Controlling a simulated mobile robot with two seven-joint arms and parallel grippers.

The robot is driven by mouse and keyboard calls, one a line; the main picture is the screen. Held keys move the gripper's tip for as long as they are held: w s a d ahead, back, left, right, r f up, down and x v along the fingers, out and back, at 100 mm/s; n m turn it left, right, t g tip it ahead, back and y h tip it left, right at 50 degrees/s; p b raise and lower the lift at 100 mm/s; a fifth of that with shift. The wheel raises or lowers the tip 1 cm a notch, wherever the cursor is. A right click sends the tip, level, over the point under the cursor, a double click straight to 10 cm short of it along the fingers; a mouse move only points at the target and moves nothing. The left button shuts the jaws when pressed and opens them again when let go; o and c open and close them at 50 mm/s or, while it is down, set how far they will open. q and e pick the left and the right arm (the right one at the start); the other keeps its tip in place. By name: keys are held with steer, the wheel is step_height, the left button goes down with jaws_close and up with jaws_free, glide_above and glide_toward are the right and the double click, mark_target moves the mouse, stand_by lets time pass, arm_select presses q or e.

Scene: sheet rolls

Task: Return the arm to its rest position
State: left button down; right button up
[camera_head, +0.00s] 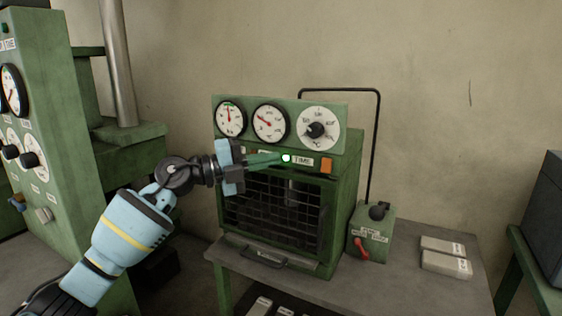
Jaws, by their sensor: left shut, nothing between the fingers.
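My left arm comes in from the lower left, and its gripper (280,158) is shut and empty. Its fingertips are at the front panel of the green oven-like machine (345,205), beside a lit white-green lamp and left of a "TIME" label (302,161). I cannot tell whether the fingertips touch the panel. The arm is stretched out toward the machine. The gripper hides part of the panel's left side. My right gripper is not in view.
The machine has two gauges, a dial knob (316,130) and an orange switch (326,165). It stands on a grey table (405,290). A small green box with a red lever (372,235) and pale blocks (445,264) lie to its right. A tall green cabinet (60,110) stands left.

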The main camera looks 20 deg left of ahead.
arm_select(q)
steer(key=shift+a, duration=0.15)
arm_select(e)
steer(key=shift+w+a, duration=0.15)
arm_select(q)
steer(key=shift+f, duration=0.1)
